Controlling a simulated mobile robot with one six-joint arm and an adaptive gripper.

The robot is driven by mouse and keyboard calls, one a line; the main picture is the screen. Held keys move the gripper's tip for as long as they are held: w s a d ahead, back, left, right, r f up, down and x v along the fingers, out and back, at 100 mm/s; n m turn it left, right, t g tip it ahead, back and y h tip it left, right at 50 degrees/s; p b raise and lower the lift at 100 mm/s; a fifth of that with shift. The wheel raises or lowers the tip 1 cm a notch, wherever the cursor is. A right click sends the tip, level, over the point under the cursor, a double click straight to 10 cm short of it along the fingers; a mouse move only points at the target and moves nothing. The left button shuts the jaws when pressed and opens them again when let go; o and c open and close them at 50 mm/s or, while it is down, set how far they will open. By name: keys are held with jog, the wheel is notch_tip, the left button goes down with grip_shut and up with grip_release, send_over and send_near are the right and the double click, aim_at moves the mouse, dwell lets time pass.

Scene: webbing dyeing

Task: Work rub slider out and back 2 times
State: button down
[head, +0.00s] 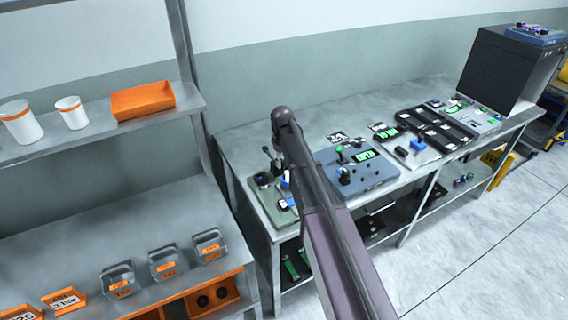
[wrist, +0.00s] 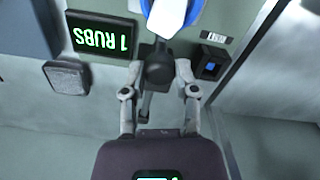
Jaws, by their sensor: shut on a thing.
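The rub tester is a grey-green panel (head: 262,188) at the left end of the long bench, partly hidden behind my arm. In the wrist view its display (wrist: 101,36) reads "1 RUBS". The rub slider shows a dark round knob (wrist: 157,70), with a white and blue part (wrist: 170,14) just beyond it at the top edge. My gripper (wrist: 160,80) is shut on the knob, one finger on each side. In the head view my gripper is small and dark at the panel, and the grip cannot be made out there.
A square grey pad (wrist: 67,77) and a small box with a blue button (wrist: 210,63) flank the knob. In the head view a blue-grey panel (head: 378,178) with an "OPEN" display stands right of the tester. A steel shelf (head: 85,128) stands at left.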

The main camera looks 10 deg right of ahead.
jog(key=shift+w+a, duration=0.1)
jog(key=shift+w, duration=0.2)
jog(key=shift+c, duration=1.9)
grip_release()
jog(key=shift+s, duration=0.15)
